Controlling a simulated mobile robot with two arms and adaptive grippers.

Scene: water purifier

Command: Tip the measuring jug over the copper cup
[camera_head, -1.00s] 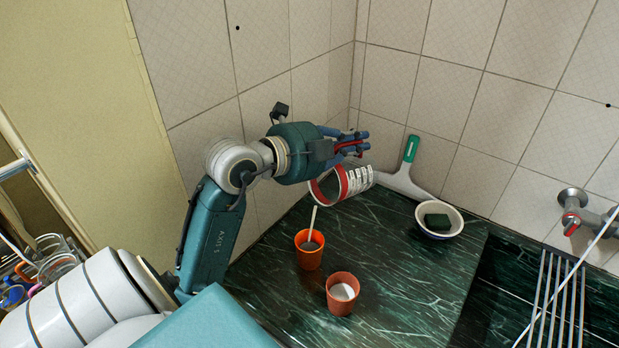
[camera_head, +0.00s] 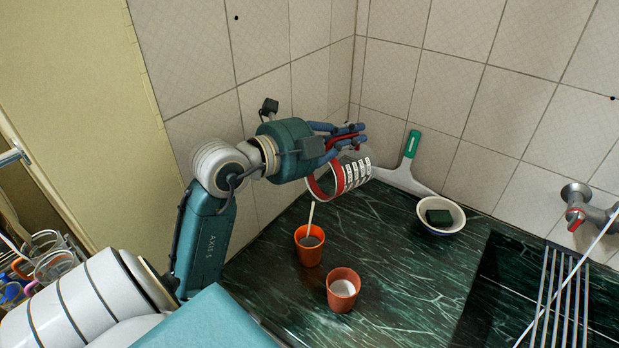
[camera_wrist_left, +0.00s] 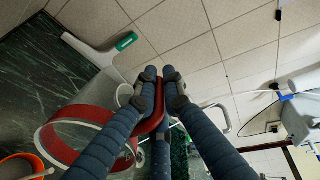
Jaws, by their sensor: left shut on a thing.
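My left gripper (camera_head: 352,137) is shut on the red handle of the measuring jug (camera_head: 357,176), a clear jug with a red rim and a printed scale. The jug is held tilted on its side above the counter, its open mouth facing left and toward the camera. It also shows in the left wrist view (camera_wrist_left: 85,118), beside the fingers. A copper-coloured cup (camera_head: 343,296) with something white inside stands upright below and in front of the jug. An orange cup (camera_head: 308,255) with a pale stick stands upright behind it, nearer beneath the mouth. I see no clear pouring stream.
A white bowl with a dark green sponge (camera_head: 438,217) stands to the right. A green-handled squeegee (camera_head: 411,145) leans at the tiled wall. The sink with a metal rack (camera_head: 556,295) and tap (camera_head: 577,205) lies right. The counter (camera_head: 410,275) around the cups is clear.

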